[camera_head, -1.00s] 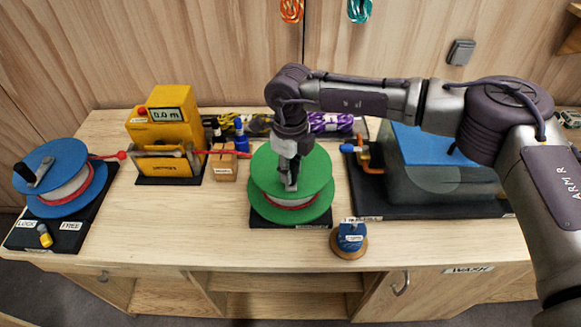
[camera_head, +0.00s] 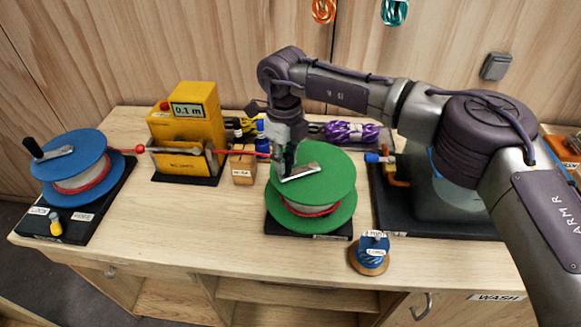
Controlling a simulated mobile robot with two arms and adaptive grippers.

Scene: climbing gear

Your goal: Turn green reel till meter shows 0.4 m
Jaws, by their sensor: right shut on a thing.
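The green reel (camera_head: 332,190) stands on a dark base at the table's middle, with red line on its drum. A grey crank (camera_head: 301,172) lies across its top. My right gripper (camera_head: 285,163) reaches down from above and is shut on the crank's handle, at the left rear of the reel's top; its fingers partly hide the handle. The yellow meter (camera_head: 187,118) reads 0.1 m on its display (camera_head: 188,110). Red line runs from the blue reel (camera_head: 80,172) at the left through the meter to the green reel. My left gripper is not in view.
A blue spool (camera_head: 374,248) on a round wooden base stands near the front edge, right of the green reel. A small wooden block (camera_head: 242,168) sits between meter and reel. A dark tray (camera_head: 388,208) stands at the right. The left front tabletop is clear.

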